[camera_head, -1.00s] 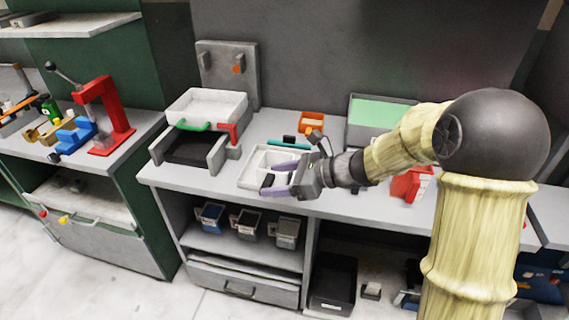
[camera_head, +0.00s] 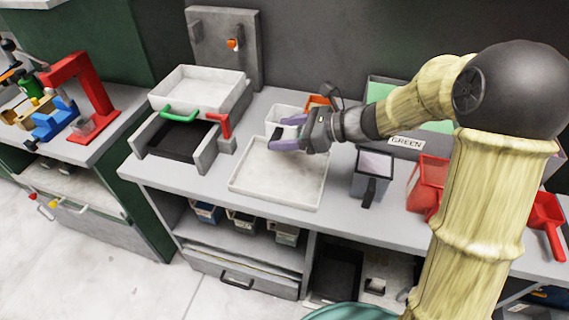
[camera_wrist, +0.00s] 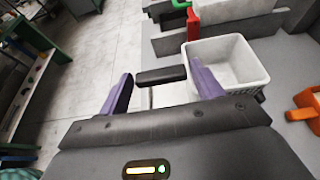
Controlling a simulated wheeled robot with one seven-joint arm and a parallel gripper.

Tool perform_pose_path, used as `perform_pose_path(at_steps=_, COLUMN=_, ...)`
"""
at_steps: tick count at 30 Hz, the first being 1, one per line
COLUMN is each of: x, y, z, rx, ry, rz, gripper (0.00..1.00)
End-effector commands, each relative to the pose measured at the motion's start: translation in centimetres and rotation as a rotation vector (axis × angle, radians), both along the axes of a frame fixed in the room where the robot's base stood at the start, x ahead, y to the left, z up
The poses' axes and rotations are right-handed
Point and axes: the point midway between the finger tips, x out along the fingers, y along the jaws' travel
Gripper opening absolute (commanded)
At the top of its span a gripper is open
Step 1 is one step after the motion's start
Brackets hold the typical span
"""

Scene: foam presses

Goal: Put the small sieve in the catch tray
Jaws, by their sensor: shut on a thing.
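The small sieve is a white, open-topped box (camera_head: 284,114) with a dark handle. In the wrist view the sieve (camera_wrist: 232,62) shows a perforated rim. My gripper (camera_head: 284,133) has its purple fingers on either side of the dark handle and is shut on it; in the wrist view my gripper (camera_wrist: 162,85) shows the handle between the fingers. The catch tray appears to be the shallow white tray (camera_head: 262,190) on the bench, with nothing visible in it. The sieve shows past the tray's far edge; I cannot tell its exact height.
A grey box with a black handle (camera_head: 372,165) stands right of the tray, with a red container (camera_head: 428,185) beyond. A grey press with a green handle (camera_head: 178,117) is at the left. An orange object (camera_head: 318,101) lies behind the sieve. Bins sit below the bench.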

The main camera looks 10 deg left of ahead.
Motion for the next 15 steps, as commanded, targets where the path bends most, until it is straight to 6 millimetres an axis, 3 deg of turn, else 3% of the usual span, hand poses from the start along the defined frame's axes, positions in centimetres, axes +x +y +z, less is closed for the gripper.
perform_pose_path(at_steps=11, x=0.0, y=-0.1, z=-0.1, rx=0.0, ry=0.001, rz=-0.001, gripper=0.42)
perform_pose_path(at_steps=15, x=0.0, y=-0.1, z=-1.6, rx=-0.001, ry=0.003, rz=0.0, gripper=0.42)
